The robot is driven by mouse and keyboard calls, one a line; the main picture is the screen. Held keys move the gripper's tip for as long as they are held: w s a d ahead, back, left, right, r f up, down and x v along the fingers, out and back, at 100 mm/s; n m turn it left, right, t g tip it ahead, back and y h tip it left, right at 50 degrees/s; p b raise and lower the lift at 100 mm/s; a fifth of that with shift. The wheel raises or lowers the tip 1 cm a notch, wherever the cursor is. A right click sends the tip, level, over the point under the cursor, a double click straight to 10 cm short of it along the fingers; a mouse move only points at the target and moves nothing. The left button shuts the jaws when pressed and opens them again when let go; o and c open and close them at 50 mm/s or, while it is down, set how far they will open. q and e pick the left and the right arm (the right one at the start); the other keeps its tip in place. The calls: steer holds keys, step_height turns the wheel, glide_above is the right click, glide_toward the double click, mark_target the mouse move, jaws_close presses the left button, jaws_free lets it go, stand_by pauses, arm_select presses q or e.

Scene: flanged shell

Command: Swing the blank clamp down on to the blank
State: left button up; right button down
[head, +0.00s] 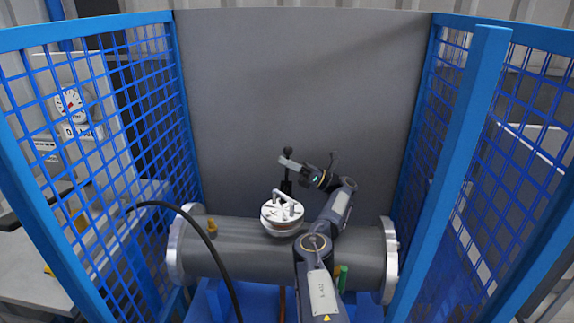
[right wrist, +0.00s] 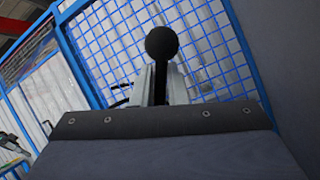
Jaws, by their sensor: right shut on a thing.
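The grey flanged shell (head: 245,255) lies across the blue stand. A round silver fitting (head: 283,218), apparently the blank, sits on top of it with a bar handle across. Behind it stands a dark upright lever (head: 286,188) with a black ball knob (head: 288,150), which I take as the blank clamp. My right gripper (head: 288,162) reaches in from the right, its pale fingers shut on the lever just below the knob. In the right wrist view the knob (right wrist: 161,43) shows above the fingers (right wrist: 160,85). The clamp's lower end is hidden. My left gripper is not in view.
Blue mesh fence panels (head: 130,110) stand left and right, and a plain grey panel (head: 300,80) closes the back. A black hose (head: 205,238) hangs across the shell's left part. A small brass fitting (head: 211,226) and a green cylinder (head: 342,278) are by the shell.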

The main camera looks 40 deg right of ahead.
steer(key=shift+s+a+r, duration=0.1)
steer(key=shift+a+r, duration=0.05)
steer(key=shift+a, duration=0.1)
stand_by(0.7)
steer(key=c, duration=1.8)
jaws_free()
steer(key=shift+n+y, duration=0.3)
steer(key=shift+y, duration=0.1)
steer(key=shift+c, duration=0.2)
steer(key=o, duration=0.4)
steer(key=shift+s+a+r, duration=0.2)
steer(key=shift+s+r, duration=0.05)
steer(key=shift+c, duration=0.2)
steer(key=shift+d+f, duration=0.1)
